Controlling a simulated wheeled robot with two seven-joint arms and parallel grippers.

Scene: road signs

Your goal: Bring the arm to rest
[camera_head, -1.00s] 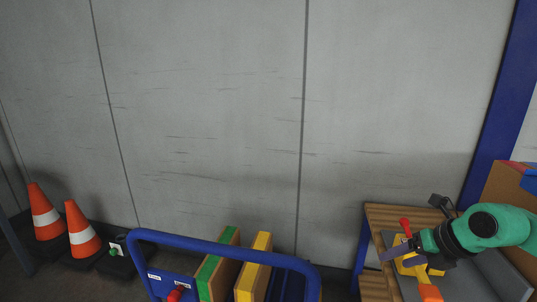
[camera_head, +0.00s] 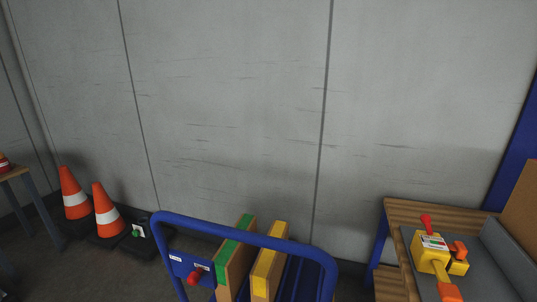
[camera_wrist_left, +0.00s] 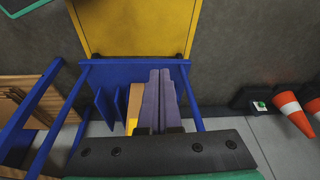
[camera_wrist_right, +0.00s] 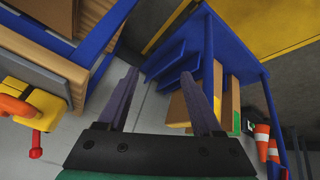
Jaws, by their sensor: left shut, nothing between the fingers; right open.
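My right gripper (camera_wrist_right: 165,98) shows in the right wrist view, with its two fingers spread apart and nothing between them. It hangs over the floor between the wooden workbench and the blue cart. My left gripper (camera_wrist_left: 160,85) shows in the left wrist view, with its fingers together and empty, in front of the blue cart (camera_wrist_left: 135,62). Neither gripper is in the head view. The yellow tool with a red knob and orange parts (camera_head: 432,256) stands on the grey mat of the workbench (camera_head: 420,208), apart from both grippers.
The blue cart (camera_head: 250,240) holds a green-edged board (camera_head: 234,258) and a yellow-edged board (camera_head: 268,268). Two orange cones (camera_head: 107,212) stand by the wall at left. Another table (camera_head: 14,172) is at the far left. Open floor lies between cart and workbench.

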